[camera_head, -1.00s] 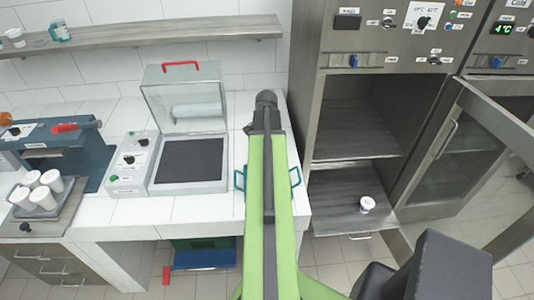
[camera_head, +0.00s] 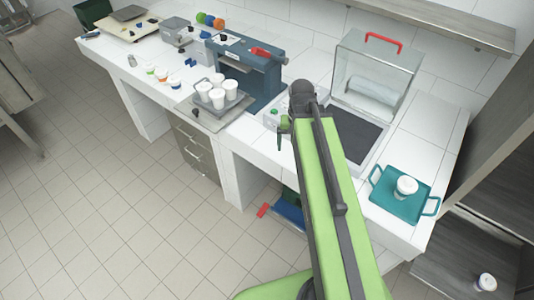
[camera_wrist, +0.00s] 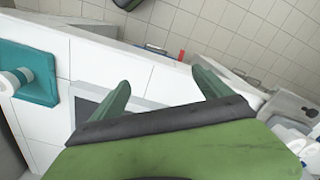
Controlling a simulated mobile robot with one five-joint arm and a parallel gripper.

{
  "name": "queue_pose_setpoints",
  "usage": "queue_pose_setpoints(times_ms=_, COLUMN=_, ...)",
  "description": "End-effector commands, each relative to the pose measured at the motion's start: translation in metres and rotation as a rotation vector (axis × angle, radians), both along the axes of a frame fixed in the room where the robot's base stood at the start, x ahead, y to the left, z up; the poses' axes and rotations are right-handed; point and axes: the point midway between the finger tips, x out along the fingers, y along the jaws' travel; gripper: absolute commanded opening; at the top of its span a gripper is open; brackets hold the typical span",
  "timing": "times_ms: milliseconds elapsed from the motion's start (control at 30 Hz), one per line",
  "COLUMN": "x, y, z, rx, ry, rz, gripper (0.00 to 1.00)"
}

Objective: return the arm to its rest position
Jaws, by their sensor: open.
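In the head view only a green finger shows at the arm's end. The fingers are above the counter's front edge, apart from the teal tray.
A teal tray (camera_head: 382,205) with a white cup (camera_head: 405,187) stands right of the arm. The clear-lidded box (camera_head: 375,80) is behind it. A grey tray of white cups (camera_head: 217,93) and a blue machine (camera_head: 245,72) are left. Another cup (camera_head: 486,282) sits at lower right.

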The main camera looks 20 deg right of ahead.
Motion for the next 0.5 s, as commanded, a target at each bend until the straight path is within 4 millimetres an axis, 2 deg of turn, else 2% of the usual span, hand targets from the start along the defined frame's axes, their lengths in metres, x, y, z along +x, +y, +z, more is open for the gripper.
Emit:
queue_pose_setpoints(times_ms=33, x=0.0, y=0.041, z=0.0, rx=0.0, ry=0.0, rz=0.118, gripper=0.89)
queue_pose_setpoints(times_ms=100, x=0.0, y=0.081, z=0.0, rx=0.0, ry=0.0, rz=0.247, gripper=0.89)
queue_pose_setpoints(times_ms=200, x=-0.003, y=0.114, z=0.0, rx=0.0, ry=-0.001, rz=0.361, gripper=0.89)
queue_pose_setpoints(times_ms=300, x=-0.004, y=0.125, z=0.0, rx=0.0, ry=-0.001, rz=0.401, gripper=0.89)
queue_pose_setpoints(times_ms=500, x=-0.003, y=0.125, z=0.0, rx=0.0, ry=-0.001, rz=0.401, gripper=0.89)
